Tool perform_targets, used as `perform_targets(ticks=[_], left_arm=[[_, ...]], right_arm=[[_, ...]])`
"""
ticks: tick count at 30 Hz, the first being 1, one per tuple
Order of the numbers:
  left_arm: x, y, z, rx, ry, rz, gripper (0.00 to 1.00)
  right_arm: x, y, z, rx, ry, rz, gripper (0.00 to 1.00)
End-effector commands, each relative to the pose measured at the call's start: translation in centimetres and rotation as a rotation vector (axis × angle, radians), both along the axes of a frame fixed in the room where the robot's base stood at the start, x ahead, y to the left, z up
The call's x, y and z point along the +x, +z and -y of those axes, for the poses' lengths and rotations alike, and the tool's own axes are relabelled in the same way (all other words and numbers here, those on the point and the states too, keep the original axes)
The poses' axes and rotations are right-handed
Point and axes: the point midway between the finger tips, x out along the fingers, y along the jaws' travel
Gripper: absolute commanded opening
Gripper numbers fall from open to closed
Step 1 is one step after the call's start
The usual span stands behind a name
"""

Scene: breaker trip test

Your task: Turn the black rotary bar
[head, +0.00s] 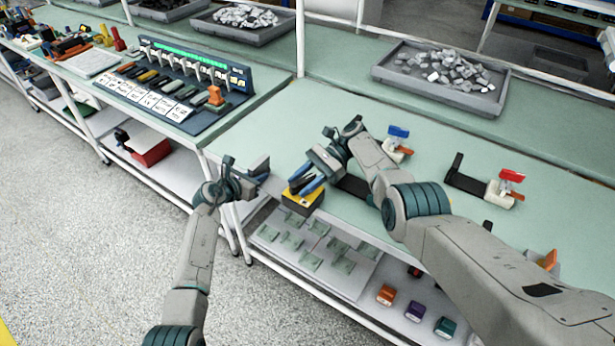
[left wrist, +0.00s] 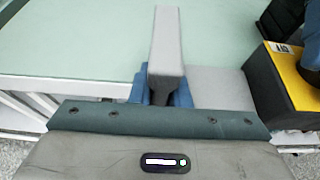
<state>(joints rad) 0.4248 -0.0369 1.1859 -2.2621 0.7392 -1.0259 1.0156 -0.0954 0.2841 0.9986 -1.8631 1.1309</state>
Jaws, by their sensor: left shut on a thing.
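My left gripper (head: 254,171) is beside the table's front edge, left of a yellow and black block (head: 303,198). In the left wrist view it is shut on a grey bar (left wrist: 167,42) that stands up between its blue fingers; I cannot tell whether this is the black rotary bar. The block also shows at the right of that view (left wrist: 290,75), apart from the fingers. My right gripper (head: 304,179) reaches down over the block, its blue fingers on either side of a dark part on top. Whether it grips that part is unclear.
Black bracket pieces (head: 466,180) with a red-topped switch (head: 511,176) and a blue-topped switch (head: 398,132) lie on the green table. A grey tray of chips (head: 440,78) stands behind. A breaker panel (head: 190,80) is at left. Coloured blocks (head: 415,309) sit below.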

Motion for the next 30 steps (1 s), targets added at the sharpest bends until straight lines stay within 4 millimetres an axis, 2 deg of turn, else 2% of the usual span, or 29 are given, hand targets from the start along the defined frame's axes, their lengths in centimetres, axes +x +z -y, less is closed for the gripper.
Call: perform_targets(ticks=[17,30], left_arm=[[0.01,0.0,-0.08,0.002,0.0,0.001,0.0],[0.0,0.01,-0.05,0.001,0.0,0.001,0.0]], right_arm=[[-0.01,-0.18,0.03,-0.001,-0.17,0.003,0.4],[-0.11,-0.13,-0.01,-0.001,-0.464,0.001,0.4]])
